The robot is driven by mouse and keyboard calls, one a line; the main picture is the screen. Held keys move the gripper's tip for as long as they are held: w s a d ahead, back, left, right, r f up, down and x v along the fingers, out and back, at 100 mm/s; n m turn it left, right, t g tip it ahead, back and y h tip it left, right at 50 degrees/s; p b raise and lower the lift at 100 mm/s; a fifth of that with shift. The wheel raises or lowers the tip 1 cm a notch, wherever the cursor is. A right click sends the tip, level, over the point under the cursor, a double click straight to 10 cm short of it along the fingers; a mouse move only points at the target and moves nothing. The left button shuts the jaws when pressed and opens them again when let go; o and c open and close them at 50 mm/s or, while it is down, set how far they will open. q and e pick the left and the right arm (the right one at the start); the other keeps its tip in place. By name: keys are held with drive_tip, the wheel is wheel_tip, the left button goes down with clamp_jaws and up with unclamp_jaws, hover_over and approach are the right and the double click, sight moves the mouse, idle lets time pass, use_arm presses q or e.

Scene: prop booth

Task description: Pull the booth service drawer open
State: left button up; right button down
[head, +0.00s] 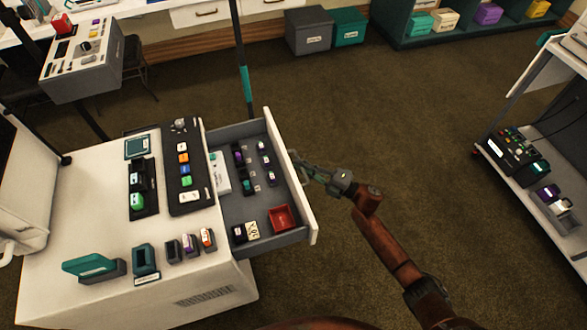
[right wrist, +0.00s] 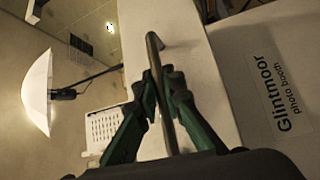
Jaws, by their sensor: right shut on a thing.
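The booth service drawer (head: 234,213) stands pulled out from the right side of the white cabinet (head: 80,222) in the head view, with its inside showing. Its pale front panel (head: 292,188) faces right. My right gripper (head: 306,165) is at the outer side of that panel. In the right wrist view my right gripper (right wrist: 162,98) has its green fingers shut around the dark bar handle (right wrist: 156,62) on the white drawer front (right wrist: 192,62). My left gripper is not in view.
The drawer holds a red tray (head: 283,218) and several small items. A black button panel (head: 185,165) and several holders stand on the cabinet top. The carpet (head: 400,130) right of the drawer is clear. A white shelf unit (head: 530,170) stands at far right.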

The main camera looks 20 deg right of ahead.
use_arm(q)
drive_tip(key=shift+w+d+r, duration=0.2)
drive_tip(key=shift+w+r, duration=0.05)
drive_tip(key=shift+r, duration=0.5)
use_arm(e)
drive_tip(key=shift+w+d, duration=0.1)
drive_tip(key=shift+d, duration=1.75)
drive_tip(key=c, duration=2.1)
unclamp_jaws()
drive_tip(key=shift+o, duration=0.3)
drive_tip(key=v, duration=1.2)
